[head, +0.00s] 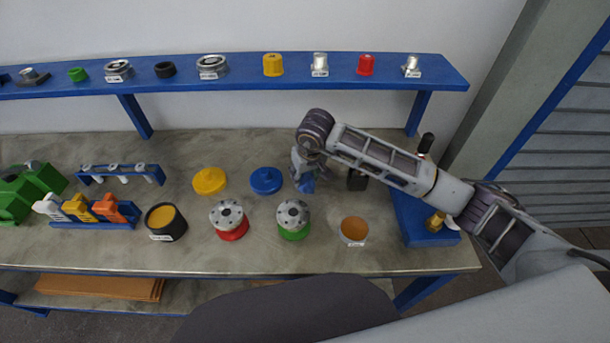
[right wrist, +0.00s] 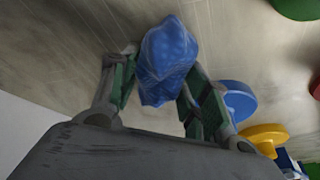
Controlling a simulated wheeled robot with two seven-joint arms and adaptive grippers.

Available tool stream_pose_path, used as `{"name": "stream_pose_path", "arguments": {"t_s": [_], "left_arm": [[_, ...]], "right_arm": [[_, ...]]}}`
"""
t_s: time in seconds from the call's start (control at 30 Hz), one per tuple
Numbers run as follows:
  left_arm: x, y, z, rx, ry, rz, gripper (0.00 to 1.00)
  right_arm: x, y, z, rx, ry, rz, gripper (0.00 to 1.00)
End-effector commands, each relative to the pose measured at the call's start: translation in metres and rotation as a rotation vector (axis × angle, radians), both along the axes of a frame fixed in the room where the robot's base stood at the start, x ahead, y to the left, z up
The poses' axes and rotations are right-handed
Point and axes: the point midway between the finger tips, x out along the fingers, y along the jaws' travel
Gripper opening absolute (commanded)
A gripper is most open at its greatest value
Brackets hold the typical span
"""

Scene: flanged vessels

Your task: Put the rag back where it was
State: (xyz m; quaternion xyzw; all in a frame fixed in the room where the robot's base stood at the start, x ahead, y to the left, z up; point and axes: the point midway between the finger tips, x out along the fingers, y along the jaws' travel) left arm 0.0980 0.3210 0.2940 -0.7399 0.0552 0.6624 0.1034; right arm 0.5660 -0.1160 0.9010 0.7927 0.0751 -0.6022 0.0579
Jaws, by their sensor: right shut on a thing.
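The rag is a crumpled blue cloth (right wrist: 168,60) between the fingers of my right gripper (right wrist: 165,85) in the right wrist view. In the head view my right gripper (head: 305,170) is over the middle of the bench, just right of the blue lid, and the blue rag (head: 307,185) shows below it. The gripper is shut on the rag. I cannot tell whether the rag touches the bench top. My left gripper is not in view.
On the bench (head: 330,262) stand a blue lid (head: 266,180), a yellow lid (head: 209,181), a green-based flanged vessel (head: 293,219), a red-based one (head: 229,220) and an orange-filled cup (head: 354,231). A blue stand (head: 410,215) is at right. A blue shelf (head: 440,75) with several parts runs behind.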

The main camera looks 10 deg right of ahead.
Motion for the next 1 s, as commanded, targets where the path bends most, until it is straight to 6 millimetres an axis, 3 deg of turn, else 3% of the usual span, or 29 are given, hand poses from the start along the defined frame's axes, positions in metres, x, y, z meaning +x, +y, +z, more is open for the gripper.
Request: {"name": "stream_pose_path", "arguments": {"t_s": [0.27, 0.3, 0.47, 1.0], "left_arm": [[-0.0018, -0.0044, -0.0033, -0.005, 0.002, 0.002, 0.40], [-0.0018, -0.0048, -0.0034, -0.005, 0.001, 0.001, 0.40], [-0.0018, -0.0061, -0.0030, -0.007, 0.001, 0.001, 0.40], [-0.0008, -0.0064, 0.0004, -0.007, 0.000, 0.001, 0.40]], "right_arm": [[0.0000, 0.0000, -0.0022, 0.000, 0.000, 0.000, 0.27], [-0.0002, 0.0000, -0.0024, 0.000, 0.000, 0.000, 0.47], [-0.0001, 0.0000, -0.0019, 0.000, 0.000, 0.000, 0.68], [-0.0002, 0.0000, 0.0009, 0.000, 0.001, 0.000, 0.68]]}}
